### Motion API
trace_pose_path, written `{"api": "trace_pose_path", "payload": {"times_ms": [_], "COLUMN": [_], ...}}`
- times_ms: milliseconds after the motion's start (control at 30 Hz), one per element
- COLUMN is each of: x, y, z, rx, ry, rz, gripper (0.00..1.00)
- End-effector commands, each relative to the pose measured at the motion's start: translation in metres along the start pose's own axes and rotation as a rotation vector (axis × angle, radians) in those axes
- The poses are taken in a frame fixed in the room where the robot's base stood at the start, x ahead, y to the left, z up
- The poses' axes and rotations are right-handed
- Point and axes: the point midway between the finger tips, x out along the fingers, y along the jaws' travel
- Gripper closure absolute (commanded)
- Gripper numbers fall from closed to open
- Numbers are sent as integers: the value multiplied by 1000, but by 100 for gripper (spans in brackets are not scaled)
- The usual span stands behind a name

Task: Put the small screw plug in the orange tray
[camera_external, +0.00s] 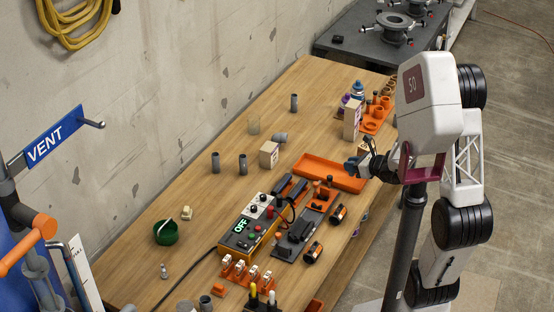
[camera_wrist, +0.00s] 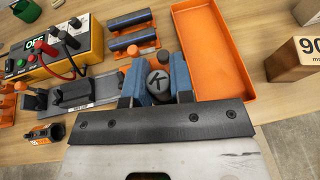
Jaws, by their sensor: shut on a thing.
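My gripper (camera_wrist: 156,74) has its blue-padded fingers closed around a dark grey round piece marked K (camera_wrist: 158,82). This may be the small screw plug; its lower part is hidden by the fingers. The orange tray (camera_wrist: 212,62) lies just right of the fingers in the wrist view, and its visible floor is empty. In the external view my gripper (camera_external: 360,167) appears at the right end of the orange tray (camera_external: 325,172). Its height above the tray is hard to tell, and the held piece is too small to make out there.
A control box reading OFF (camera_external: 250,225) with cables stands left of the tray. Orange racks (camera_wrist: 130,32) with dark cylinders lie beside the tray. A wooden block marked 90 (camera_wrist: 294,60) is right of it. Grey pipe pieces (camera_external: 243,163) stand toward the wall.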

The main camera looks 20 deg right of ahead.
Motion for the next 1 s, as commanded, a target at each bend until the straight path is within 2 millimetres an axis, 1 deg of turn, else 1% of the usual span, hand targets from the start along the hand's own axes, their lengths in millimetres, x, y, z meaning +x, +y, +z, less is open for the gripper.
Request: {"api": "trace_pose_path", "payload": {"times_ms": [33, 200, 300, 400, 600, 1000], "x": [4, 14, 19, 23, 26, 28], "y": [0, 0, 0, 0, 0, -1], "z": [-10, -38, -52, -62, -69, -69], "rx": [5, 5, 4, 3, 0, 1], "ry": [3, 3, 2, 2, 0, 0], "rz": [1, 1, 1, 0, 0, 0], "gripper": [100, 100, 100, 100, 100, 100]}}
